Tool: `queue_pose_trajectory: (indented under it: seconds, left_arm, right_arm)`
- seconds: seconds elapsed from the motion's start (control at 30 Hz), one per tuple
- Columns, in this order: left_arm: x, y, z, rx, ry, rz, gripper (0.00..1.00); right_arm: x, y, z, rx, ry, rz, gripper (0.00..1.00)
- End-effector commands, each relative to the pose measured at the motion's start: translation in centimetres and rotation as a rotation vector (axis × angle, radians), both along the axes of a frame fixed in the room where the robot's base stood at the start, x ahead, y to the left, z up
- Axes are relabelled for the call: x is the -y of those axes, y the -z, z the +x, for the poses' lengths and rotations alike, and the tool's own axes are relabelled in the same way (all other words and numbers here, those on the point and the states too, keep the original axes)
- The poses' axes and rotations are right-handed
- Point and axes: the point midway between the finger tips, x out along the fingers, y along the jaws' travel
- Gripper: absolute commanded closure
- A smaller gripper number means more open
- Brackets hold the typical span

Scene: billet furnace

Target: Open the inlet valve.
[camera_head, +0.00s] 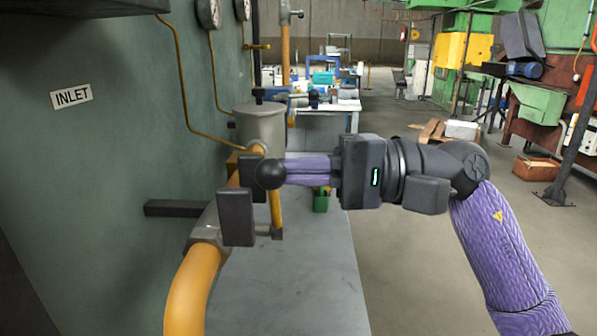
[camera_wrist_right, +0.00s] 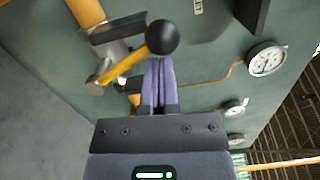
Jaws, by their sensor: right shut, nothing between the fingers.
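The fingers and knob hide part of the valve area. My left gripper is not in view.
Pressure gauges (camera_head: 208,13) with thin yellow tubes are on the wall. A grey metal pot (camera_head: 262,125) stands behind the valve. The grey bench top (camera_head: 300,285) below is mostly clear, with a green cup (camera_head: 320,203) on it. Open floor lies to the right.

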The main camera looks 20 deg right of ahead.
Motion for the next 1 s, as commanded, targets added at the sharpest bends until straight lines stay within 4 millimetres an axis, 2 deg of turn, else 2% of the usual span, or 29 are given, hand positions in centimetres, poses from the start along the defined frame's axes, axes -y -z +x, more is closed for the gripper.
queue_pose_trajectory:
  seconds: [0.37, 0.67, 1.0]
  left_arm:
    - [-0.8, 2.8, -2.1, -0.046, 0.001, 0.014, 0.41]
    - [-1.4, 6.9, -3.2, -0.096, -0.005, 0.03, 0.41]
    - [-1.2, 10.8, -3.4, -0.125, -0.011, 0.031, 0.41]
  right_arm:
    - [-0.4, 0.8, -1.0, 0.134, -0.001, -0.044, 1.0]
    - [-1.0, 2.0, -2.9, 0.386, -0.002, -0.127, 1.0]
    - [-1.6, 3.5, -4.7, 0.689, -0.002, -0.224, 1.0]
